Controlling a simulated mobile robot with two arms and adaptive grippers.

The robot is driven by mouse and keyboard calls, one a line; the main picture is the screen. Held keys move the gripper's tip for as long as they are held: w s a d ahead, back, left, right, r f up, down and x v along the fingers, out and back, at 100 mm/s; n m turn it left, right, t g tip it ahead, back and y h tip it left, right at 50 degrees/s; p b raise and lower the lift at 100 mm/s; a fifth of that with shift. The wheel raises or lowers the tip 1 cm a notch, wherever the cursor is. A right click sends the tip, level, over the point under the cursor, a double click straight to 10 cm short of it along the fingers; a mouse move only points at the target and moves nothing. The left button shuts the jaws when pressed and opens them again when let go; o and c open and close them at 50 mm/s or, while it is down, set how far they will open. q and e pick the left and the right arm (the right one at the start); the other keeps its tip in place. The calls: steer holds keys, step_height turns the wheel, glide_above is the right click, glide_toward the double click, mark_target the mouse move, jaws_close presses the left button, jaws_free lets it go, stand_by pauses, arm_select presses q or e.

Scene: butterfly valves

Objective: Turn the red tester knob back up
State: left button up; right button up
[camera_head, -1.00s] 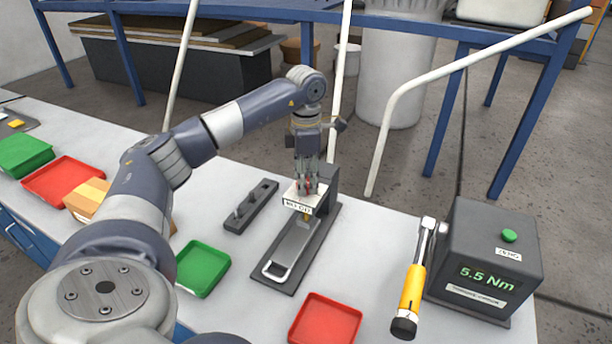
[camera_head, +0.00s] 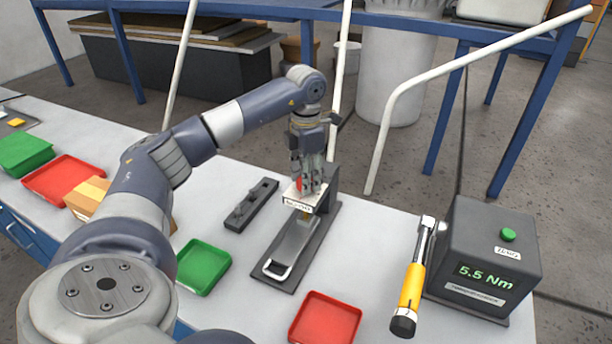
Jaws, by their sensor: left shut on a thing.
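The tester (camera_head: 331,217) stands on the bench at the middle, a dark base with an upright back and a pale labelled top plate. A metal frame-like handle (camera_head: 290,252) lies along its base towards me. The red knob (camera_head: 299,184) is on top of the tester, partly hidden by the fingers. My left gripper (camera_head: 311,188) comes down from above and is shut on the red knob. My right gripper is not in view.
A torque tester box reading 5.5 Nm (camera_head: 487,258) and a yellow-handled wrench (camera_head: 413,285) stand at the right. A green tray (camera_head: 203,268) and a red tray (camera_head: 325,320) lie in front. A dark rack (camera_head: 251,204) is left of the tester.

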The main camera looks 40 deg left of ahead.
arm_select(q)
steer(key=o, duration=1.1)
steer(key=shift+c, duration=0.2)
steer(key=shift+r, duration=0.1)
step_height(320, 180, up, 12)
